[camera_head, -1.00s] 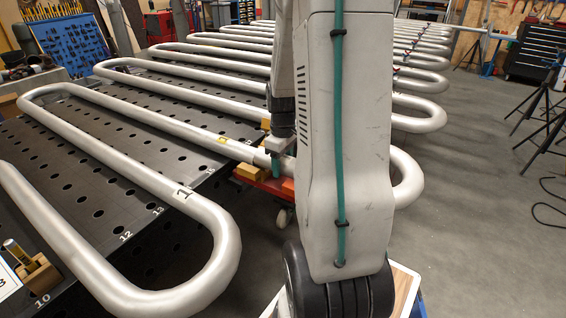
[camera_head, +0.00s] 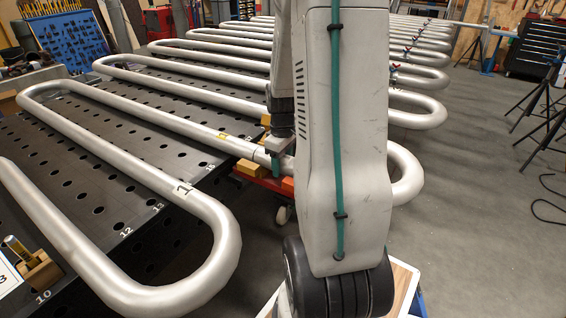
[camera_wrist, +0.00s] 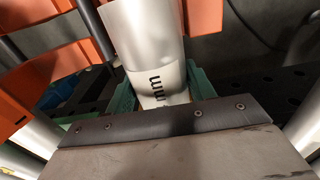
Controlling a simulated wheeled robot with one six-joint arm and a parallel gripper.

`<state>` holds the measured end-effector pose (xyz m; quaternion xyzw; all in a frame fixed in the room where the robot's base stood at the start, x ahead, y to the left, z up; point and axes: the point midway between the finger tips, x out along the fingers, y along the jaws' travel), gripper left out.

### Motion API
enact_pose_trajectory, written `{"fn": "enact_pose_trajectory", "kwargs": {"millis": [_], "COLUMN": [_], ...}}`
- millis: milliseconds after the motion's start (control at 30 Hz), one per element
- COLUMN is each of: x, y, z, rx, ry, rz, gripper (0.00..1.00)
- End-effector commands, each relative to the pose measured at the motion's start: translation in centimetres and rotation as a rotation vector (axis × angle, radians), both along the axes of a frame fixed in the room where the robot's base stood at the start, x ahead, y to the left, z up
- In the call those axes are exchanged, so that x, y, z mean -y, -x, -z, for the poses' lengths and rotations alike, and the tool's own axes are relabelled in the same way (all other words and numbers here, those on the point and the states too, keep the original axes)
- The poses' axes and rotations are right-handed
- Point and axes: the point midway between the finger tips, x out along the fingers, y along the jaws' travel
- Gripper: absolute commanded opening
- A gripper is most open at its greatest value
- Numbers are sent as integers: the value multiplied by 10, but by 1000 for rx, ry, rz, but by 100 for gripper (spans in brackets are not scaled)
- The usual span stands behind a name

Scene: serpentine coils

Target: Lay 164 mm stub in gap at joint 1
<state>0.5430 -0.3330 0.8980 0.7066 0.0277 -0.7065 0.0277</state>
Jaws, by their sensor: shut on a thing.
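The stub is a bright silver tube (camera_wrist: 146,40) with black "mm" lettering, seen in the wrist view. My gripper (camera_wrist: 160,92) is shut on it, with green pads on both sides of the tube. In the head view my gripper (camera_head: 277,158) is low at the serpentine coil (camera_head: 130,112), in line with its straight run, just left of my arm link. A yellow mark (camera_head: 223,136) is on that run. My arm covers part of the pipe there, so I cannot tell whether the stub's ends touch the neighbouring pipe ends.
A black perforated table (camera_head: 100,190) carries the coil. Orange-red supports (camera_wrist: 75,70) flank the stub in the wrist view. A yellow-brown block (camera_head: 250,168) is under the pipe near my gripper. A clamp block (camera_head: 40,270) is at front left. Open floor lies to the right.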

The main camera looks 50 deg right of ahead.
Motion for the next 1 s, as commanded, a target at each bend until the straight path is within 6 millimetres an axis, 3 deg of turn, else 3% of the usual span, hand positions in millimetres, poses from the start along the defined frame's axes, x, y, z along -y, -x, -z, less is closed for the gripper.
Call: {"fn": "enact_pose_trajectory", "kwargs": {"millis": [467, 500, 567, 867, 1000], "x": [0, 0, 0, 0, 0], "y": [-6, -6, -6, -5, -6], "z": [0, 0, 0, -1, -16], "rx": [1, 1, 1, 0, 3], "ry": [1, 1, 1, 0, 3], "rz": [0, 0, 0, 0, 0], "gripper": [16, 62, 79, 79, 79]}}
